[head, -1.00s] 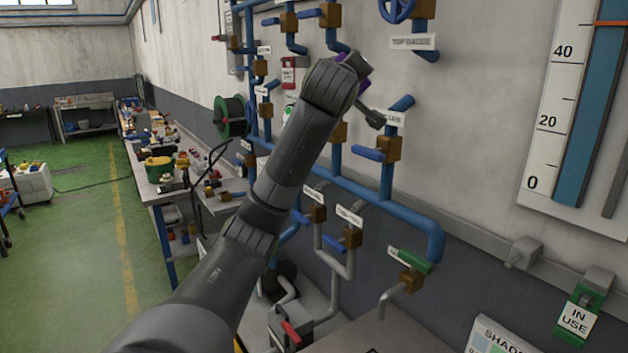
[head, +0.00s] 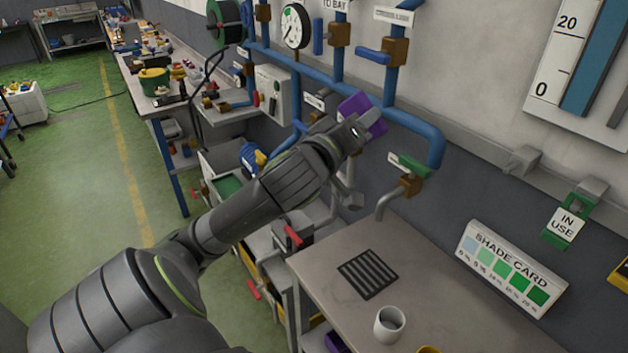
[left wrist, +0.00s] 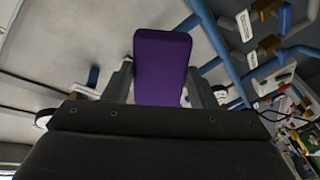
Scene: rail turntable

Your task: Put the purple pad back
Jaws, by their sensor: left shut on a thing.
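The purple pad (head: 355,103) is held up in front of the blue pipes in the head view. In the left wrist view the pad (left wrist: 161,60) stands between the two fingers. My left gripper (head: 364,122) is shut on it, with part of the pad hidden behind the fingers. The pad is above the far edge of the workbench and does not rest on it. My right gripper is not in view.
The workbench (head: 335,290) bears a black slatted mat (head: 368,273), a white cup (head: 389,324) and a shade card (head: 507,268). A green-handled valve (head: 410,166) and an IN USE tag (head: 567,222) are behind. Something purple (head: 336,342) shows below the bench's near edge.

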